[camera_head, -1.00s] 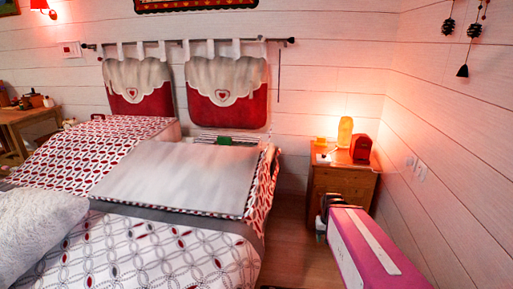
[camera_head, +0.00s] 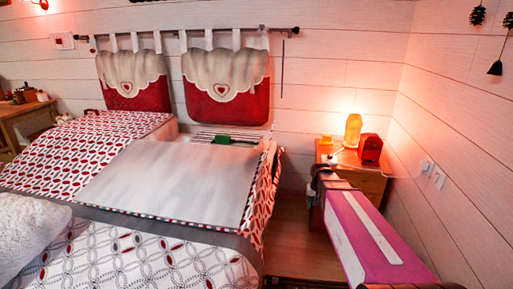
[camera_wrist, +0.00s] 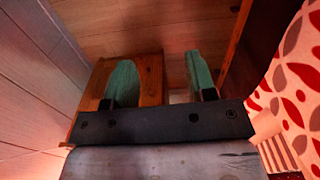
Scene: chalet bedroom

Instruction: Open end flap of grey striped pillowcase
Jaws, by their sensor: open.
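A striped pillowcase (camera_head: 200,137) lies at the head of the bed, mostly hidden behind the turned-back grey sheet (camera_head: 165,180). A small green thing (camera_head: 222,140) sits at its near edge; I cannot tell what it is. The end flap cannot be made out. My gripper (camera_wrist: 160,65) shows two green fingers, apart and with nothing between them. In the wrist view it faces the wooden nightstand and floor, with the bed's red-patterned cover at the right. In the head view the fingers cannot be made out at the dark end of my arm, right of the bed.
The nightstand (camera_head: 352,180) holds a lit lamp (camera_head: 353,130) and a red box (camera_head: 370,149). Bare floor (camera_head: 290,225) lies between bed and nightstand. The white-panelled wall (camera_head: 455,150) is close on the right. A white fluffy throw (camera_head: 30,235) covers the bed's near left.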

